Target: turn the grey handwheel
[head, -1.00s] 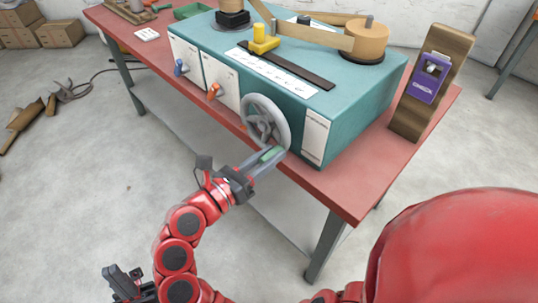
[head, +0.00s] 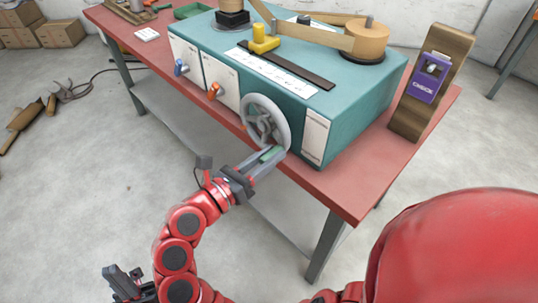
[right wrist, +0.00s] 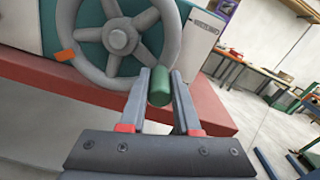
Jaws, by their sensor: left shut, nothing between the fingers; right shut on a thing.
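The grey handwheel (head: 266,121) is mounted on the front of the teal winder box, near its right end. It has a round rim, spokes and a green handle (right wrist: 159,86) low on its rim. My right gripper (head: 270,157) reaches up to the bottom of the wheel and is shut on the green handle. In the right wrist view the handle is between the two fingertips (right wrist: 160,92), with the wheel (right wrist: 118,40) just beyond. My left gripper (head: 122,277) is low at the left, away from the bench, shut and empty.
The wheel overhangs the front edge of the red bench (head: 345,200). A blue knob (head: 181,67) and an orange knob (head: 214,91) are to its left. A wooden stand with a purple device (head: 427,78) is at the right. The floor in front is clear.

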